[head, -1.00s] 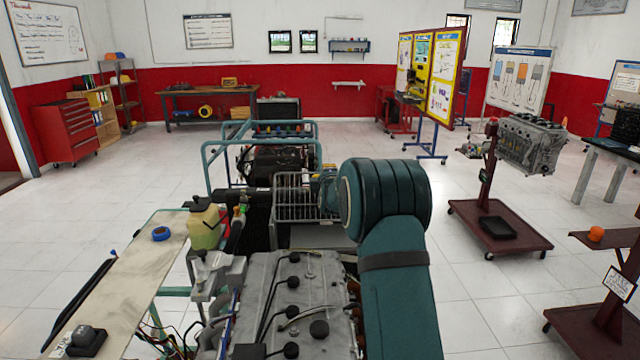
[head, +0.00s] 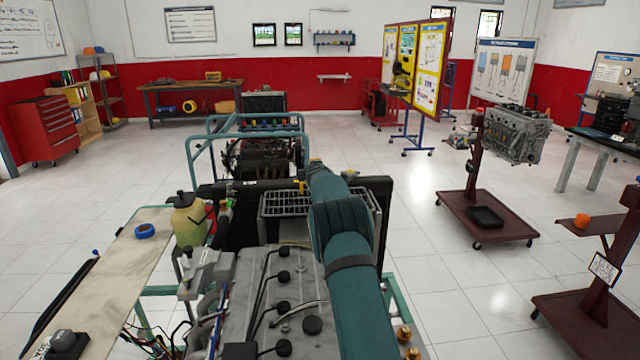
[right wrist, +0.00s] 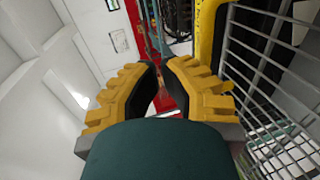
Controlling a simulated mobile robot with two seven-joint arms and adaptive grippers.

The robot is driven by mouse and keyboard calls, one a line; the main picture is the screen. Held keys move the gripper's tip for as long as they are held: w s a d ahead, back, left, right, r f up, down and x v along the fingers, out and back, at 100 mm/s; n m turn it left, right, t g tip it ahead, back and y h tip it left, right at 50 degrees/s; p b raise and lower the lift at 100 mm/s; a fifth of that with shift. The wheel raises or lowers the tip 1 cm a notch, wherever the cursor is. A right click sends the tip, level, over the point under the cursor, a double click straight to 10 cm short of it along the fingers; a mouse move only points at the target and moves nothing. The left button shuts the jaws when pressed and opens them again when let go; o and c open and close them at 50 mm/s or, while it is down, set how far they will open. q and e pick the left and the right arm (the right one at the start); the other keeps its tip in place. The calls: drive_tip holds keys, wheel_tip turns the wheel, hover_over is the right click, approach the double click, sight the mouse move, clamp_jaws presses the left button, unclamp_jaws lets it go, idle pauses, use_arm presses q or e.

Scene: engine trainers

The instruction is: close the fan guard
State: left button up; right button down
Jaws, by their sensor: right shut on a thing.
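The fan guard (head: 285,203) is a grey wire grille at the front of the engine (head: 270,285) in the head view. My right arm covers its right part. In the right wrist view the guard's bars (right wrist: 270,75) run along the right side, beside a yellow edge. My right gripper (right wrist: 161,85) has its yellow, dark-padded fingers close together, shut on the guard; the exact spot it grips is hard to make out. In the head view this gripper is hidden by my teal arm. My left gripper is not in view.
A dark radiator frame (head: 375,200) stands around and behind the guard. A yellowish bottle (head: 188,222) and a pale side shelf (head: 120,265) are left of the engine. An engine on a stand (head: 515,135) is at right, with open floor between.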

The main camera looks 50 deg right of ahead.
drive_tip(key=shift+w+d+f, duration=0.2)
drive_tip(key=shift+w+f, duration=0.05)
drive_tip(key=shift+f, duration=0.25)
drive_tip(key=shift+w+d+f, duration=0.15)
drive_tip(key=shift+w+f, duration=0.05)
drive_tip(key=shift+f, duration=0.95)
wheel_tip(320, 180, up, 15)
drive_tip(key=s+a+p, duration=0.1)
drive_tip(key=s, duration=0.1)
drive_tip(key=shift+a+p, duration=0.3)
